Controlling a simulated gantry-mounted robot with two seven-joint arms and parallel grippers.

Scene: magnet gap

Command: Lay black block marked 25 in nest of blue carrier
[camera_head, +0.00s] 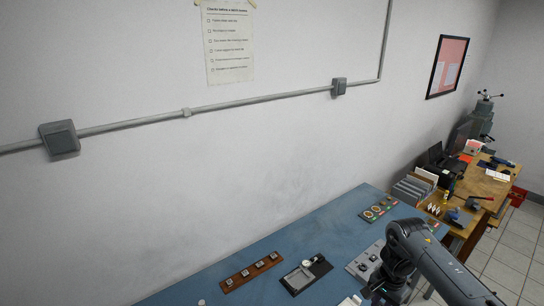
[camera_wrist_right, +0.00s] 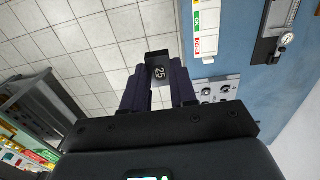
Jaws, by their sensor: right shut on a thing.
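My right gripper (camera_wrist_right: 160,82) is shut on a black block (camera_wrist_right: 158,57) marked 25. The block sits between the two dark fingertips, its number face towards the wrist camera. In the right wrist view, floor tiles show behind the block, with the blue bench to its right. In the head view my right arm (camera_head: 432,258) comes in at the lower right over the bench edge; the block cannot be made out there. I cannot make out a blue carrier or its nest in either view. My left gripper is not in view.
The blue bench (camera_head: 222,268) bears a brown strip with several dark pieces (camera_head: 250,272), a black plate with a gauge (camera_head: 306,273), a grey knob panel (camera_head: 365,262) and a board with round dials (camera_head: 378,208). A cluttered wooden desk (camera_head: 484,187) stands beyond. Bare bench lies between the items.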

